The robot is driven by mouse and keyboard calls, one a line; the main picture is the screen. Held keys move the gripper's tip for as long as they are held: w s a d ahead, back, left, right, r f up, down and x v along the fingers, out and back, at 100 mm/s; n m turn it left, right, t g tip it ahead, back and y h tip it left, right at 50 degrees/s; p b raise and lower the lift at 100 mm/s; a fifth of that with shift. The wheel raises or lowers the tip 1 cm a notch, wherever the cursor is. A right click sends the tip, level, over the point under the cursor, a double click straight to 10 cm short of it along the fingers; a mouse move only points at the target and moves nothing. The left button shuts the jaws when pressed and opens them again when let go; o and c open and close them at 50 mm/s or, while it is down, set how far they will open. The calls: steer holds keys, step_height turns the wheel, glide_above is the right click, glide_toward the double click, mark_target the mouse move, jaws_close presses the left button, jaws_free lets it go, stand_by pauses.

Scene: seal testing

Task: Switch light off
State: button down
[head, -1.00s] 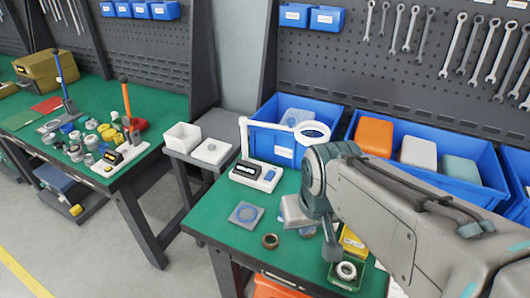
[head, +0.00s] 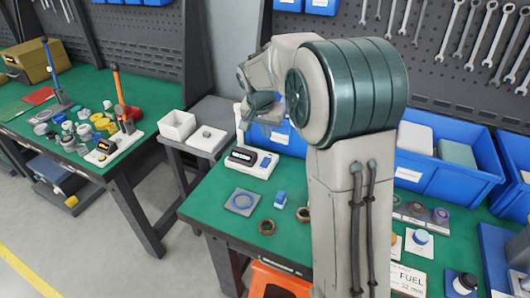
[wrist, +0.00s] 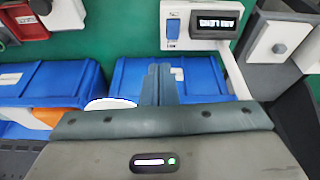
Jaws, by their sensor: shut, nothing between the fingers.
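The lamp's white base (head: 250,162) stands at the back left of the near green table, with a dark display and a blue switch (head: 266,162) on its top. In the wrist view the base (wrist: 200,42) is at the top, with the blue switch (wrist: 173,27) left of the display. A bright white oval (wrist: 110,103) beside my fingers looks like part of the lamp ring. The ring is hidden behind my arm in the head view. My gripper (wrist: 160,68) is shut and empty, apart from the switch.
Blue bins (wrist: 45,85) stand behind the base. The lamp's white post (wrist: 237,76) rises close beside my gripper. A white open box (head: 178,125) stands left.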

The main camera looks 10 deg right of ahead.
mark_target(268, 159)
steer(key=shift+m, duration=0.4)
steer(key=w, duration=0.1)
steer(key=w+f, duration=0.2)
steer(key=w, duration=0.1)
steer(key=shift+a+f, duration=0.2)
steer(key=shift+a, duration=0.15)
steer(key=p+x, duration=0.1)
steer(key=x, duration=0.6)
steer(key=p+x, duration=0.1)
steer(key=x, duration=0.6)
steer(key=shift+s, duration=0.25)
steer(key=shift+a, duration=0.1)
